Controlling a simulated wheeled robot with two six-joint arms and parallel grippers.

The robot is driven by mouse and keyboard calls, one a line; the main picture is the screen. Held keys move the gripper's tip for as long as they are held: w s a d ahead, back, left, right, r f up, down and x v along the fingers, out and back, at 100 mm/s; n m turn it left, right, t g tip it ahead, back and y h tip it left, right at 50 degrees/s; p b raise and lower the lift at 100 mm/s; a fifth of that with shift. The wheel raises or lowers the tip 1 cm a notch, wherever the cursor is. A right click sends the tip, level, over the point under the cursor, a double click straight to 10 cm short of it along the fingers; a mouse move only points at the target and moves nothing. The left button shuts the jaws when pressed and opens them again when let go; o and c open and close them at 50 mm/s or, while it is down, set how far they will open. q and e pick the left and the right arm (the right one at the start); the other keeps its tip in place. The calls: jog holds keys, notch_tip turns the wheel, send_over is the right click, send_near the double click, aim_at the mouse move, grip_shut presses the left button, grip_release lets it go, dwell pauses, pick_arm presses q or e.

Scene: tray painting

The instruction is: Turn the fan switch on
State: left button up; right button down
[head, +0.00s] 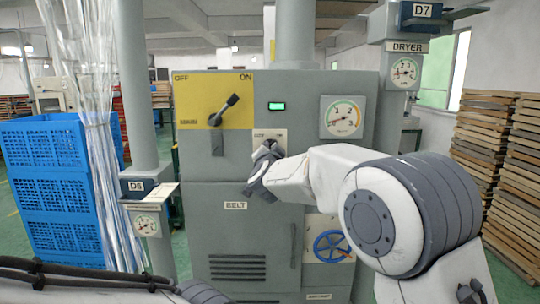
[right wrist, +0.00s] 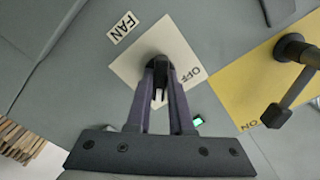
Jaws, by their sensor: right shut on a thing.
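The fan switch (right wrist: 160,80) is a black lever on a round dark hub, on a cream plate (right wrist: 128,66) with "OFF" printed at one corner. A "FAN" label (right wrist: 123,27) sits beside the plate. In the head view the plate (head: 270,134) shows on the grey cabinet front, and my right gripper covers its lower part. My right gripper (head: 263,172) is at the plate; in the right wrist view its two fingers (right wrist: 161,90) are closed on either side of the lever. The "ON" mark of the fan is not visible. My left gripper is out of view.
A yellow plate (head: 240,84) with a larger black lever (head: 224,108) is up and left of the fan switch. A green lamp (head: 277,106), a gauge (head: 342,117) and a blue handwheel (head: 331,246) are nearby. Blue crates (head: 45,150) stand left.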

dwell(0.4)
jog(key=c, duration=0.8)
grip_release()
jog(key=s+b, duration=0.2)
jog(key=s, duration=0.8)
jog(key=shift+s+b, duration=0.3)
jog(key=shift+b, duration=0.05)
jog(key=shift+f, duration=0.1)
